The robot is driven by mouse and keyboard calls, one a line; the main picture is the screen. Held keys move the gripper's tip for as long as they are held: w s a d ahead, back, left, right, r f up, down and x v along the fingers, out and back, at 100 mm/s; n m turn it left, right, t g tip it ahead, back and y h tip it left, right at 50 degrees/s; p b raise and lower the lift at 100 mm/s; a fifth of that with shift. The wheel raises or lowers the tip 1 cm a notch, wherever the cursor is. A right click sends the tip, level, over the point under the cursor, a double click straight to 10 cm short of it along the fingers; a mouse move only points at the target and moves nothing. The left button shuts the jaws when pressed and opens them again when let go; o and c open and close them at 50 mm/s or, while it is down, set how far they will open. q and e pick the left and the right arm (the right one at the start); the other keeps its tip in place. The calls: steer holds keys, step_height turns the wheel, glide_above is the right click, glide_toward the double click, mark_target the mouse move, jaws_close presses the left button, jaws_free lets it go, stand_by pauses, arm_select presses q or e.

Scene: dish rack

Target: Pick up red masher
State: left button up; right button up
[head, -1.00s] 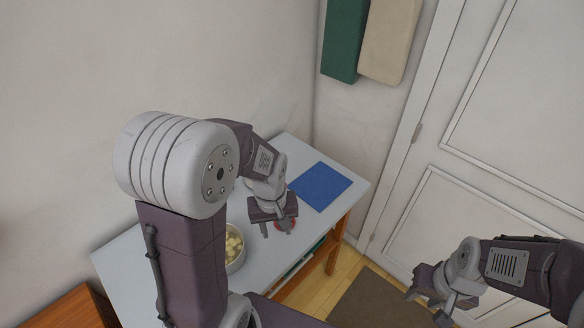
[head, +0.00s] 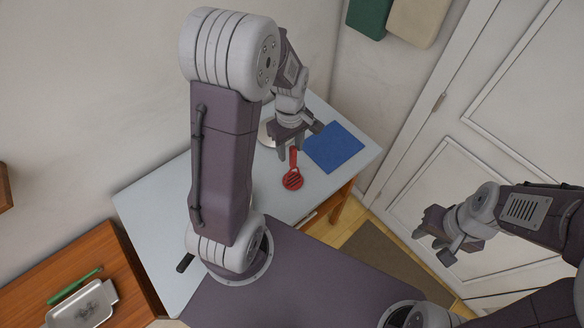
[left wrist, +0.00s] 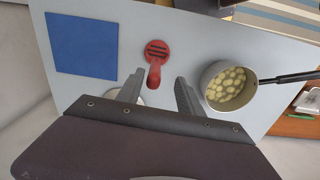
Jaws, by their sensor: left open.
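The red masher (head: 292,179) lies on the light grey table, its slotted head toward the front and its handle running back to my left gripper. My left gripper (head: 291,150) is open above the handle end. In the left wrist view, the masher (left wrist: 156,52) has its handle pointing between the two spread fingers of my left gripper (left wrist: 158,84). Whether the fingers touch the handle cannot be told. My right gripper (head: 441,246) is open and empty, off to the right, away from the table.
A pot of pale chunks (left wrist: 229,84) with a black handle stands beside the masher. A blue mat (head: 334,147) lies on the table's far right. A white round dish (left wrist: 127,97) is partly hidden by my gripper. A brown cabinet (head: 75,267) with a white tray (head: 82,305) stands left.

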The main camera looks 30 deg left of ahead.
mark_target(293, 160)
arm_select(q)
steer(key=shift+w+f, duration=0.1)
steer(key=shift+f, duration=0.5)
steer(key=shift+w+f, duration=0.45)
steer(key=shift+f, duration=0.05)
steer(key=f, duration=0.2)
steer(key=f+p, duration=0.1)
steer(key=f, duration=0.1)
steer(key=shift+s+d, duration=0.2)
steer(key=shift+f, duration=0.25)
steer(key=shift+w+f, duration=0.15)
jaws_close()
